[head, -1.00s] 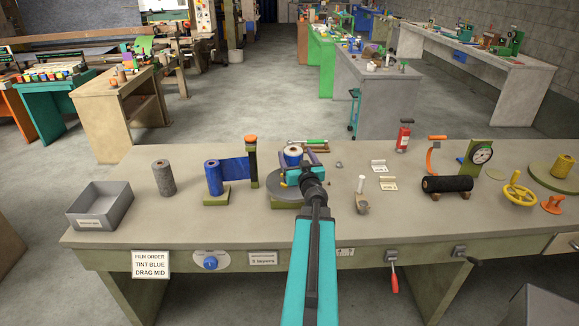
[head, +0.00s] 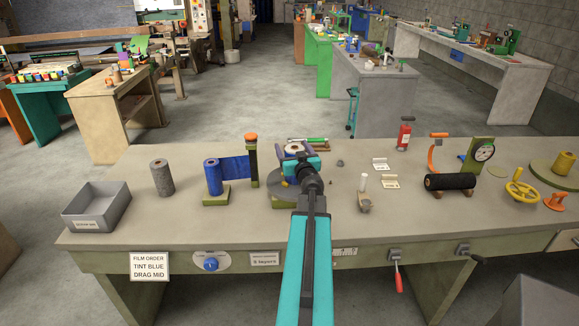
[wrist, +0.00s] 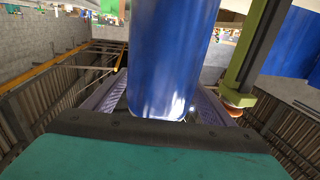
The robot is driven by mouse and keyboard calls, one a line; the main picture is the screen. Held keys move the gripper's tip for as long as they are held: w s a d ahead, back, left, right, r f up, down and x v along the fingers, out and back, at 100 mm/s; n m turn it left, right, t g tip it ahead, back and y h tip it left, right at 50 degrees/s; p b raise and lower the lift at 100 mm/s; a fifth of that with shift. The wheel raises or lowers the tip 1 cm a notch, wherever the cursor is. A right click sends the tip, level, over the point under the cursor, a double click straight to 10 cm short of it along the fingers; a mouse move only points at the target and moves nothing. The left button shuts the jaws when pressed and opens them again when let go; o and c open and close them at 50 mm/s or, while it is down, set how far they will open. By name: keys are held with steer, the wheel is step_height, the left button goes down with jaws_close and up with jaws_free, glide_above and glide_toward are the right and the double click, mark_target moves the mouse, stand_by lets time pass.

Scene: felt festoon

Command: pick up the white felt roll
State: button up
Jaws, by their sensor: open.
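A roll with a white end around a tan core (head: 295,147) stands on the round grey turntable (head: 279,188); its white end suggests the white felt roll. My gripper (head: 299,160) is at it and hides most of its side. In the wrist view, the roll's side shows as a smooth, shiny blue wrapped surface (wrist: 165,60). My gripper (wrist: 160,100) is open, with one purple-grey finger on each side of the blue roll. I cannot tell whether the fingers touch it.
A blue film roll (head: 213,177) stands to the left, its film reaching an orange-topped post (head: 251,160). A grey roll (head: 162,177) and an open grey bin (head: 97,208) are farther left.

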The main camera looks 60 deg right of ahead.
steer(key=shift+w+d, duration=0.25)
steer(key=shift+d, duration=0.2)
steer(key=shift+w, duration=0.1)
steer(key=shift+a, duration=0.1)
steer(key=shift+c, duration=0.4)
steer(key=c, duration=1.8)
steer(key=shift+w+r, duration=0.1)
steer(key=shift+r, duration=0.2)
